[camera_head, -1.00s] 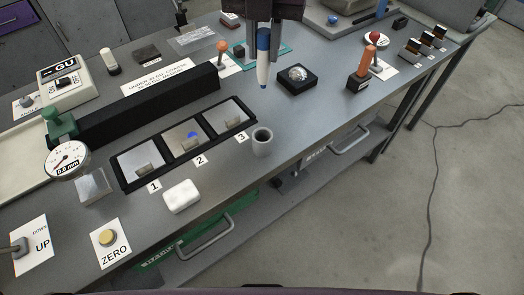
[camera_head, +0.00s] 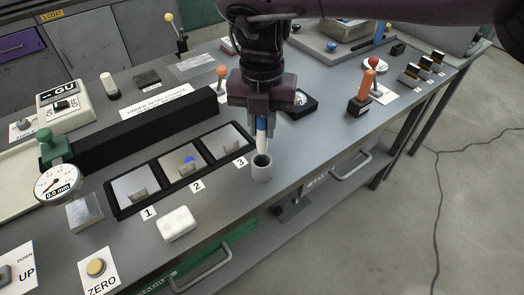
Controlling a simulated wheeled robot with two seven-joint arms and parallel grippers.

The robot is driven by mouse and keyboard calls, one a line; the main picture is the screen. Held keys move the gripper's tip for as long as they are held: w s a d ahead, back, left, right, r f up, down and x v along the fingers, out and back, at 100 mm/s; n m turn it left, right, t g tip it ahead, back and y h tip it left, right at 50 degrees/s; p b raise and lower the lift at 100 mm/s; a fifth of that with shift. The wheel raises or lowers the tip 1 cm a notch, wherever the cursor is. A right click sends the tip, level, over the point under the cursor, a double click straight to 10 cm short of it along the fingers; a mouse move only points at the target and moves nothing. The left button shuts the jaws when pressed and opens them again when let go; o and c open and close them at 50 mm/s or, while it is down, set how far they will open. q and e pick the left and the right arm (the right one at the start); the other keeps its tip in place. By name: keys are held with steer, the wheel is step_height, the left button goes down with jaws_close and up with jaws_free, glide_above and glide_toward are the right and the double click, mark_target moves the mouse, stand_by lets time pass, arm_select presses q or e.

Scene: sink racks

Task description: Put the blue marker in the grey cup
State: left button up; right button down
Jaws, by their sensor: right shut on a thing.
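The blue marker (camera_head: 261,137) hangs upright, white barrel down with a blue band above. My right gripper (camera_head: 261,115) is shut on its upper part, which the fingers hide. The grey cup (camera_head: 262,170) stands upright on the bench, at the front right corner of the black three-window tray. The marker's lower end is at the cup's back rim; I cannot tell whether it is just above the opening or slightly inside it. My left gripper is not in view.
The black tray (camera_head: 112,198) with numbered windows lies left of the cup. A white block (camera_head: 177,224) is in front of it. A black box (camera_head: 301,113) with a shiny ball and an orange-handled stamp (camera_head: 364,92) are to the right. Bench is clear right of the cup.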

mark_target(262, 152)
step_height(262, 152, down, 4)
steer(key=shift+r, duration=0.1)
step_height(262, 152, down, 3)
steer(key=shift+s+p, duration=0.1)
steer(key=shift+p, duration=0.45)
steer(key=shift+f, duration=0.25)
steer(key=c, duration=1.3)
jaws_free()
